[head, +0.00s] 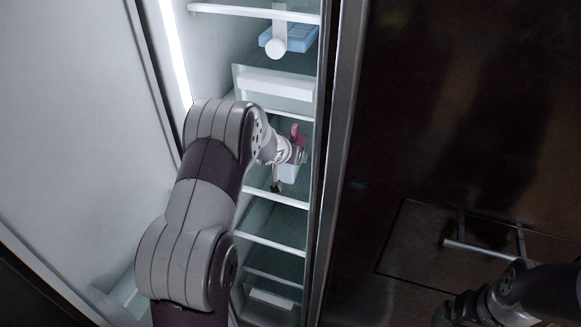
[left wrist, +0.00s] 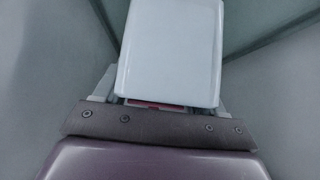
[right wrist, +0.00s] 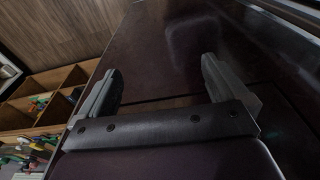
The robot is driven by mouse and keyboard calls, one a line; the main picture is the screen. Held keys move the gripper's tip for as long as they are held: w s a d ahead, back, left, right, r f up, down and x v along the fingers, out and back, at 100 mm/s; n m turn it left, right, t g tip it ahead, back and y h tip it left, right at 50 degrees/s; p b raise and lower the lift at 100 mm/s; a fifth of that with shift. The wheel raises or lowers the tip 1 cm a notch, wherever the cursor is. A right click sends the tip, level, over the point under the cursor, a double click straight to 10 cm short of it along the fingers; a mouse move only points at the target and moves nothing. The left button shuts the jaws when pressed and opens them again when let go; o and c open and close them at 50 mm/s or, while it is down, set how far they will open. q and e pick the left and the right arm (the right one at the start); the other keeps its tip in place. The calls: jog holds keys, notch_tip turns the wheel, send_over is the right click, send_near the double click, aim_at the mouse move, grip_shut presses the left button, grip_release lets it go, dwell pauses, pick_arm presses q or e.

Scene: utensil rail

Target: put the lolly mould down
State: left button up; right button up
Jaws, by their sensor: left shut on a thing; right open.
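The lolly mould (left wrist: 172,50) is a pale, white block with a bit of red at its near end in the left wrist view. In the head view its pale body (head: 289,174) and pinkish-red parts show small inside the open fridge, partly hidden by my wrist. My left gripper (head: 288,158) is shut on it, with a finger on each side in the left wrist view. I cannot tell whether the mould touches a shelf. My right gripper (right wrist: 160,70) is open and empty in front of a dark panel, far from the mould.
The fridge has several shelves (head: 270,243) with white front edges, narrow around my left arm. A blue container (head: 290,40) is on an upper shelf. The open door (head: 75,130) stands at left. A wooden divided box (right wrist: 40,100) holds small colourful items near my right gripper.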

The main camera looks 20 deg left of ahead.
pick_arm(q)
notch_tip(320, 180, down, 5)
jog(key=shift+r+b, duration=0.2)
jog(key=shift+b, duration=0.95)
jog(key=shift+w+f, duration=0.2)
jog(key=shift+w, duration=0.05)
jog(key=shift+f, duration=0.15)
jog(key=o, duration=1.1)
